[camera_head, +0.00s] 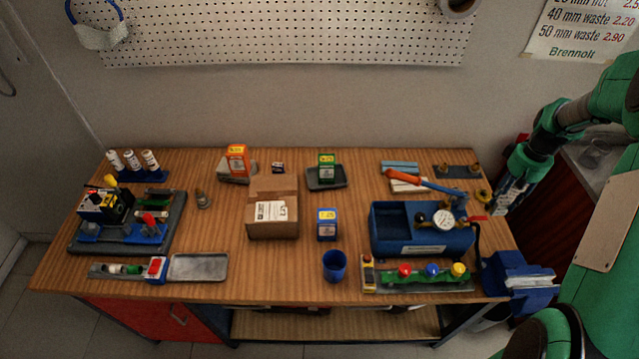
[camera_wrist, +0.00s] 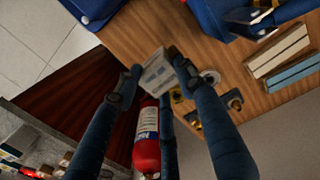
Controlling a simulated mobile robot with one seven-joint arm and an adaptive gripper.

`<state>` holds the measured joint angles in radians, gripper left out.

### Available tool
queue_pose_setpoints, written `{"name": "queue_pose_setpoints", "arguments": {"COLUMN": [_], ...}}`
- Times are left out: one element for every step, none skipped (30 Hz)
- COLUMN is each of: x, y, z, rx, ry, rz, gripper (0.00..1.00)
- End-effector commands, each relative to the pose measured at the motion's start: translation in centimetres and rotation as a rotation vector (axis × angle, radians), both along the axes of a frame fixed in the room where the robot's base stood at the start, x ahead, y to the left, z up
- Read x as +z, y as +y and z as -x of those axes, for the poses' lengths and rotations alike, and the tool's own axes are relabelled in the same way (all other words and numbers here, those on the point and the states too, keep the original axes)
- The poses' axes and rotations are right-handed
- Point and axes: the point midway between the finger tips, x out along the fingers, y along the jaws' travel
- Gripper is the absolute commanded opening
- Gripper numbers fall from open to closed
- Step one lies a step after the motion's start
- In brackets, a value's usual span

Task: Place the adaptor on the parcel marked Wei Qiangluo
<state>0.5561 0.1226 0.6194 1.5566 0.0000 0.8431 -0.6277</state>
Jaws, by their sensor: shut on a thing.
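My gripper (camera_head: 497,206) is beyond the bench's right edge in the head view, pointing down. In the wrist view my gripper (camera_wrist: 156,72) is shut on a pale grey-white block (camera_wrist: 155,76) with dark print, between its fingertips. The print is too small to read, so I cannot tell whether this block is the adaptor. A brown cardboard parcel (camera_head: 260,228) with a white label sits mid-bench, well left of my gripper. The name on its label is not legible. Brass-coloured fittings (camera_wrist: 235,100) lie close to the fingers in the wrist view.
Orange (camera_head: 237,160), green (camera_head: 326,168) and blue (camera_head: 327,226) boxes stand around the parcel. A blue cup (camera_head: 334,266) is in front. A blue pump unit (camera_head: 420,238) and a vise (camera_head: 520,279) occupy the bench's right side. A red cylinder (camera_wrist: 147,150) is below the fingers.

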Motion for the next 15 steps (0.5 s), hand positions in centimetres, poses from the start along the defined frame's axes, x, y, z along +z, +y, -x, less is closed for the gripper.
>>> {"name": "queue_pose_setpoints", "arguments": {"x": [0.1, 0.3, 0.5, 0.8, 1.1, 1.6, 2.1, 2.6, 3.4, 4.1, 4.9, 6.0, 7.0, 8.0, 9.4], "y": [0.0, 0.0, 0.0, 0.0, 0.0, -0.1, -0.1, -0.1, -0.1, -0.1, -0.1, -0.1, -0.1, -0.1, -0.1], "z": [0.0, 0.0, -0.1, -0.1, -0.1, -0.1, -0.1, -0.1, -0.1, -0.1, -0.1, -0.1, -0.1, -0.1, -0.2], "rx": [0.0, 0.0, 0.0, 0.0, 0.0, 0.0, 0.0, 0.0, 0.0, 0.0, 0.0, 0.0, 0.0, 0.0, 0.0], "ry": [-0.001, -0.001, -0.001, -0.002, -0.002, -0.003, -0.003, -0.004, -0.003, -0.003, -0.004, -0.005, -0.006, -0.005, -0.006], "rz": [0.001, 0.001, 0.001, 0.001, 0.001, 0.002, 0.002, 0.003, 0.002, 0.003, 0.003, 0.003, 0.004, 0.004, 0.005], "gripper": [0.1, 0.1, 0.1, 0.1, 0.1, 0.1, 0.1, 0.1, 0.1, 0.1, 0.1, 0.1, 0.1, 0.1, 0.1]}}
